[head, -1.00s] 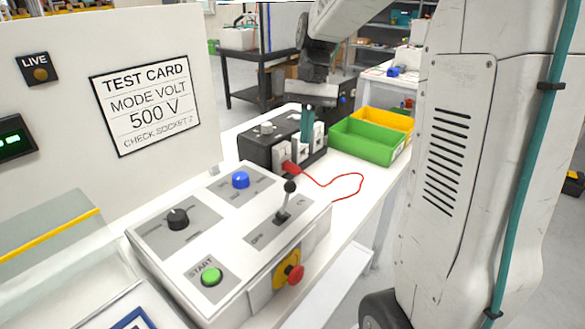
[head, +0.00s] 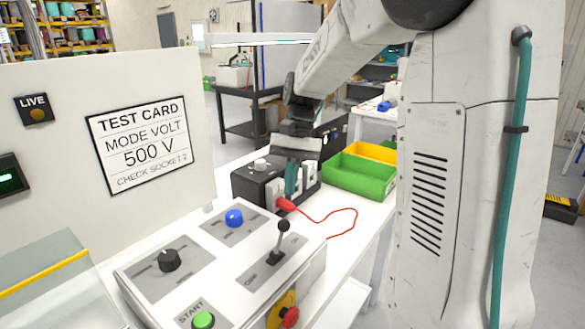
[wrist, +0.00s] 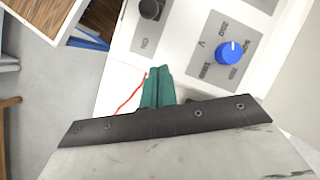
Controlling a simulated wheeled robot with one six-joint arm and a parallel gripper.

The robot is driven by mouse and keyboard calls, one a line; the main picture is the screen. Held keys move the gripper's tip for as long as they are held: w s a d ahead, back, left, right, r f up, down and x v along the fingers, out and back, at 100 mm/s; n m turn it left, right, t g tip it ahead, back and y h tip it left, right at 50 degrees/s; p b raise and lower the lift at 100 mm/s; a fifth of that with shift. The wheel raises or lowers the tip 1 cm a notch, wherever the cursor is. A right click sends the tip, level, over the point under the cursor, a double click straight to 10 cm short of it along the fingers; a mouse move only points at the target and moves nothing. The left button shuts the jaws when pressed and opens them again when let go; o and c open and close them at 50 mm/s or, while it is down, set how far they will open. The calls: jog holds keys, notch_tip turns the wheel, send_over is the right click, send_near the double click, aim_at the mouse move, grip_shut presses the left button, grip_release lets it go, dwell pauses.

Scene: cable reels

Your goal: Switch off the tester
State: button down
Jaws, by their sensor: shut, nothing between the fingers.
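The tester's white sloped panel (head: 215,270) stands on the bench in the head view. It carries a black knob (head: 168,260), a blue knob (head: 234,218), a black-ball lever (head: 282,240), a green START button (head: 204,320) and a red knob on yellow (head: 290,317) on its side. My gripper (head: 291,183) is shut and empty, beyond the panel, in front of the black socket box (head: 255,187). In the wrist view its teal fingers (wrist: 157,85) are together. The blue knob (wrist: 229,51) and a black ball (wrist: 150,9) beside an ON label show past them.
A red plug (head: 285,205) with a red cable lies by the socket box. Green (head: 360,178) and yellow bins (head: 372,151) stand behind to the right. A test card board (head: 140,150) with a LIVE lamp (head: 37,115) rises at left. A clear cover (head: 45,275) is at lower left.

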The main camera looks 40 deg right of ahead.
aim_at(280, 239)
jog(key=x, duration=0.4)
jog(key=shift+s+a+r, duration=0.2)
jog(key=shift+s+a, duration=0.55)
jog(key=shift+s, duration=0.25)
jog(key=shift+s+a, duration=0.45)
jog(key=shift+s, duration=0.1)
jog(key=shift+r, duration=0.15)
